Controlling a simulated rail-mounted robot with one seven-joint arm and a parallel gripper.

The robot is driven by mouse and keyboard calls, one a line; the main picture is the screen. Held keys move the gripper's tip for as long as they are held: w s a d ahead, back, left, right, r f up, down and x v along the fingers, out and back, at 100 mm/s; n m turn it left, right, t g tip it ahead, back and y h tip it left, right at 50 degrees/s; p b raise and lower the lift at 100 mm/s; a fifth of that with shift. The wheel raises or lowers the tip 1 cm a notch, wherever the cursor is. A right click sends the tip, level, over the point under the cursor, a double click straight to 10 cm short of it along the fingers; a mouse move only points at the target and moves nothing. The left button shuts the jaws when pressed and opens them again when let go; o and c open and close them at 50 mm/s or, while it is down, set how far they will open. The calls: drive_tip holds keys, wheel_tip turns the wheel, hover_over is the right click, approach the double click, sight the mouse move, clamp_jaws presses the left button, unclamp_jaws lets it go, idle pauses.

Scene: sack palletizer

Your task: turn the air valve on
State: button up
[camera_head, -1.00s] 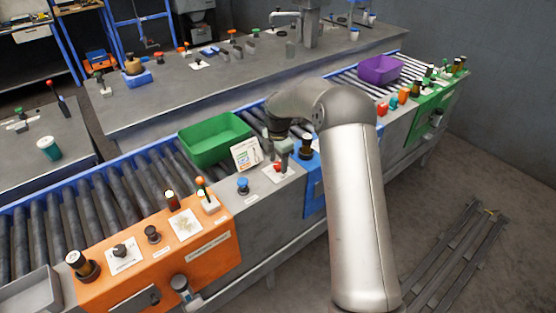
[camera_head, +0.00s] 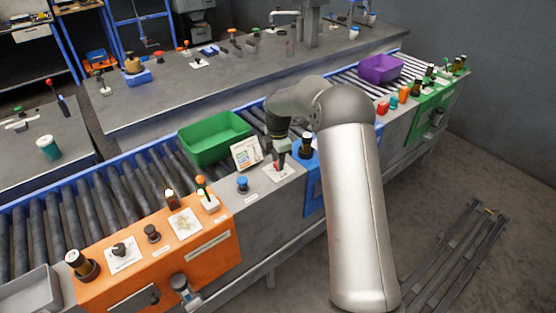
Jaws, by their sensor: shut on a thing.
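A small red part, which looks like the air valve's handle (camera_head: 277,167), sits on a white plate (camera_head: 284,176) on the grey panel beside the conveyor. My gripper (camera_head: 280,160) points down at it and is shut on it. The fingers and my arm hide much of the valve, so its exact turn angle cannot be read.
A blue knob (camera_head: 243,184) and a propped white card (camera_head: 246,153) stand to the left. A green bin (camera_head: 214,138) is on the rollers behind. A dark knob (camera_head: 306,142) on a blue panel is close to the right. An orange control panel (camera_head: 150,262) lies front left.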

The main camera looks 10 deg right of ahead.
drive_tip(key=m, duration=0.4)
drive_tip(key=shift+m+b, duration=0.3)
drive_tip(key=shift+b, duration=0.1)
drive_tip(key=m, duration=0.3)
drive_tip(key=shift+m, duration=0.3)
drive_tip(key=m+b, duration=0.1)
drive_tip(key=m, duration=0.2)
drive_tip(key=shift+w+m, duration=0.1)
drive_tip(key=shift+m, duration=2.2)
drive_tip(key=o, duration=1)
drive_tip(key=shift+r, duration=0.1)
wheel_tip(320, 180, up, 17)
drive_tip(key=shift+r, duration=0.15)
